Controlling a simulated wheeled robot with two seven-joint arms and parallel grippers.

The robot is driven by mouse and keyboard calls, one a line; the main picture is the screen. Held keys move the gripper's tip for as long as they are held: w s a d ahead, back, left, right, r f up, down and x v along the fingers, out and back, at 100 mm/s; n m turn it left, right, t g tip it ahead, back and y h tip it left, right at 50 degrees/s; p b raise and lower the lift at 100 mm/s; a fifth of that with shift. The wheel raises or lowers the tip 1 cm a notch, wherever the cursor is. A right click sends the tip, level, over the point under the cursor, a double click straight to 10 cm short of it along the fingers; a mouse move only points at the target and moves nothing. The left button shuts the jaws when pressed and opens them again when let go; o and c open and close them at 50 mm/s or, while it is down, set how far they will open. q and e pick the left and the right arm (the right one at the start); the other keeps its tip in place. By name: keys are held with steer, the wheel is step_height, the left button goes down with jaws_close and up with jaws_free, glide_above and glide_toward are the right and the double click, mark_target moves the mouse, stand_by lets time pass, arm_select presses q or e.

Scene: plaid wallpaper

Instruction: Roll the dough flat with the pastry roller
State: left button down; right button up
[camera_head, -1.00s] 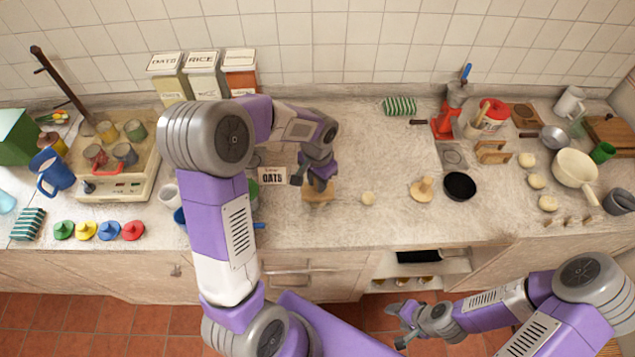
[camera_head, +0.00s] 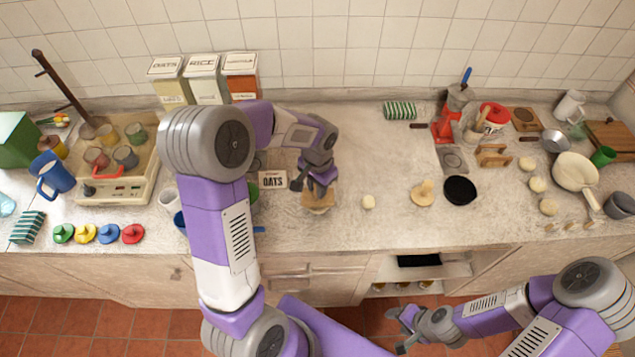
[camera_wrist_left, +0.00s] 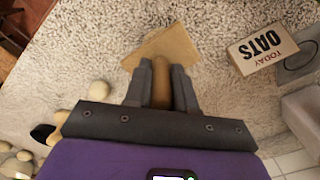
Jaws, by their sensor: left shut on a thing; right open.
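My left gripper (camera_head: 318,188) is shut on a brown wooden piece (camera_wrist_left: 160,78), which looks like the pastry roller's handle. Under it is a light wooden board-like piece (camera_wrist_left: 182,48), seen in the head view (camera_head: 318,208) too. The fingers hide much of the held piece, and I cannot tell whether it touches the board or whether dough lies there. A pale dough-like ball (camera_head: 368,202) lies on the counter just right of the gripper; it also shows in the left wrist view (camera_wrist_left: 97,91). My right gripper (camera_head: 405,328) is open and empty, low in front of the counter.
A wooden knobbed piece (camera_head: 422,193) and a black disc (camera_head: 460,190) lie to the right. Several pale balls (camera_head: 537,184) lie near a cream pan (camera_head: 574,170). Counter behind the single ball is clear.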

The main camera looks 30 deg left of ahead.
arm_select(q)
steer(key=shift+d, duration=0.1)
steer(key=shift+s+d+r, duration=0.2)
steer(key=shift+s+d, duration=0.2)
steer(key=shift+s, duration=0.3)
steer(key=shift+w+a+f, duration=0.3)
steer(key=shift+w+a, duration=0.3)
steer(key=shift+w, duration=0.35)
steer(key=shift+w+a+f, duration=0.25)
steer(key=shift+w+a, duration=0.3)
steer(key=shift+w, duration=0.35)
steer(key=shift+s+d+r+b, duration=0.15)
steer(key=shift+s+d, duration=0.25)
steer(key=shift+s, duration=0.3)
steer(key=shift+s+d+b, duration=0.1)
steer(key=shift+s+d, duration=0.35)
steer(key=shift+s, duration=0.2)
steer(key=shift+s+d+r+b, duration=0.15)
steer(key=shift+s+d, duration=0.25)
steer(key=shift+s, duration=0.3)
steer(key=shift+f, duration=0.1)
step_height(320, 180, up, 7)
steer(key=p, duration=0.5)
